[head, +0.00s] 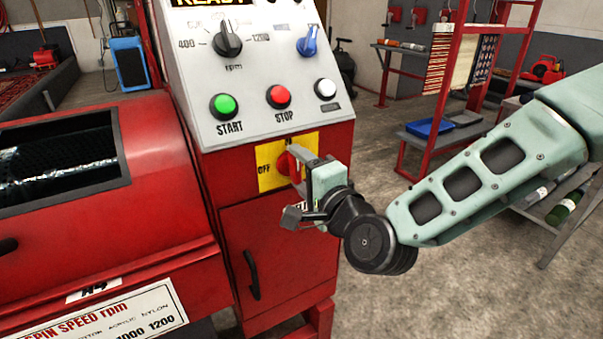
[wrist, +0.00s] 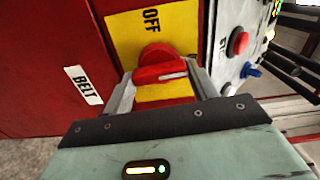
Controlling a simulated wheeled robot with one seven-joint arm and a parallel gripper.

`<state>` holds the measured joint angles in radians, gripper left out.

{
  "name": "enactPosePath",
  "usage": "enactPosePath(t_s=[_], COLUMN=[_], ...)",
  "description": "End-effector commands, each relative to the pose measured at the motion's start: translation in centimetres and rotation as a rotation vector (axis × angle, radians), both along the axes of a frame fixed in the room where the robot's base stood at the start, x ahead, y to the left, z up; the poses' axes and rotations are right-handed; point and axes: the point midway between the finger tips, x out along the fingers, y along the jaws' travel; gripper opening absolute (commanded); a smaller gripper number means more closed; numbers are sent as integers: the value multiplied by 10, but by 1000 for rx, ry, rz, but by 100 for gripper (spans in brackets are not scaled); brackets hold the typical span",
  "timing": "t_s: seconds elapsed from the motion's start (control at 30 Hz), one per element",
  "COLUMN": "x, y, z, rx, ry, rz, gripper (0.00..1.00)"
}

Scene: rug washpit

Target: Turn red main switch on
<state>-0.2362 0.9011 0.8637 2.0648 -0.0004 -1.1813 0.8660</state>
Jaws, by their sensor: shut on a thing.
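The red main switch (head: 285,164) sits on a yellow plate (head: 268,178) on the front of the red machine, below the button panel. The plate reads OFF at its left in the head view. My gripper (head: 300,166) reaches it from the right. In the wrist view the red switch handle (wrist: 162,72) lies between the two fingers of my gripper (wrist: 163,82), one at each end of it. The gripper is shut on the handle. The handle's white mark (wrist: 174,75) points to the right there.
Above the switch are a green START button (head: 223,106), a red STOP button (head: 279,96), a white button (head: 325,89) and two knobs. A door handle (head: 251,275) is below. A red rack (head: 432,150) stands behind at right.

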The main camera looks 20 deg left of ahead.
Motion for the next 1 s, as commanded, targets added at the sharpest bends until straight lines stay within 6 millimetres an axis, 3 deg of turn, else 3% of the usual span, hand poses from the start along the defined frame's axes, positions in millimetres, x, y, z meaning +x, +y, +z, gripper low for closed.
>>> enactPosePath(t_s=[0.73,0.77,0.8,1.0], x=[1,1,1,0], y=[-1,-1,-1,0], z=[-1,-1,-1,-1], rx=[53,53,53,53], ry=[65,65,65,63], rz=[-3,-3,-2,-1], gripper=[35,66,78,80])
